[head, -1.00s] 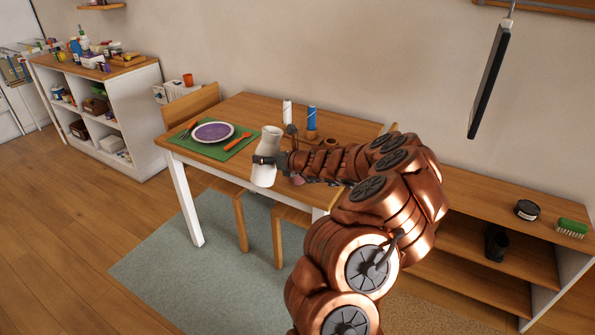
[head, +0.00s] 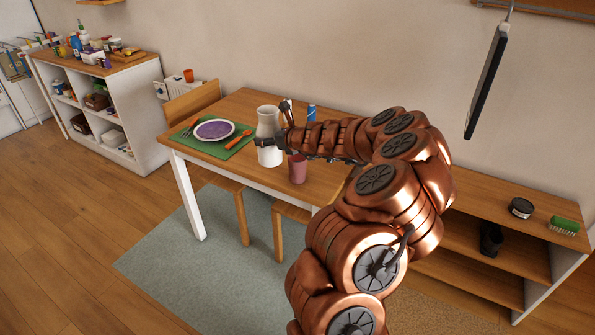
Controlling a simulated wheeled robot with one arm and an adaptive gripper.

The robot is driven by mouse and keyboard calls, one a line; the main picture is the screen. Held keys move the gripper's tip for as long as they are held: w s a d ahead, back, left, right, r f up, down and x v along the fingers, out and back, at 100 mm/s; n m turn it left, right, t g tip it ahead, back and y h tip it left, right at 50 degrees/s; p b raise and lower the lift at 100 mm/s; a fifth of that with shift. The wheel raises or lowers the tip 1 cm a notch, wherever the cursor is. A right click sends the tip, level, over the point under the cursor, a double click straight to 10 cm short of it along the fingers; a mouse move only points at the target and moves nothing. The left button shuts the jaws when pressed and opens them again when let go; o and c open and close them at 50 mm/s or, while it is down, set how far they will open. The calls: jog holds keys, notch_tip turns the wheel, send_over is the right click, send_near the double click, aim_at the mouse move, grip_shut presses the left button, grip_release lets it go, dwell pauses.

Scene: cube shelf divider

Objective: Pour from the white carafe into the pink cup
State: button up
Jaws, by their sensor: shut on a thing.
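The white carafe (head: 268,125) is upright at the front part of the wooden table. My gripper (head: 268,142) is shut around its middle, from the right side. I cannot tell whether the carafe's base touches the table or hangs just above it. The pink cup (head: 297,170) stands upright near the table's front edge, to the right of the carafe and below my forearm in the picture. Its inside is mostly hidden from this view.
A green placemat (head: 212,146) with a purple-centred plate (head: 214,130) and orange cutlery lies left of the carafe. Stools are tucked under the table's front. A low shelf (head: 475,200) is at the right.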

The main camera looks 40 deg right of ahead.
jog(key=shift+d, duration=0.1)
jog(key=shift+w+a+r, duration=0.2)
jog(key=shift+a+r, duration=0.45)
jog(key=shift+a, duration=0.15)
jog(key=a+r, duration=0.2)
jog(key=a, duration=0.1)
jog(key=w+a+p, duration=0.1)
jog(key=shift+a+r, duration=0.2)
jog(key=shift+r, duration=0.2)
jog(key=a+r+n+y, duration=0.2)
jog(key=a, duration=1.2)
jog(key=a+r+n+y, duration=0.1)
jog(key=a+r+y, duration=0.1)
jog(key=a, duration=1.3)
jog(key=shift+s+a+r+n+g, duration=0.15)
jog(key=shift+a+r+n+g, duration=0.15)
jog(key=shift+r+n+g, duration=0.15)
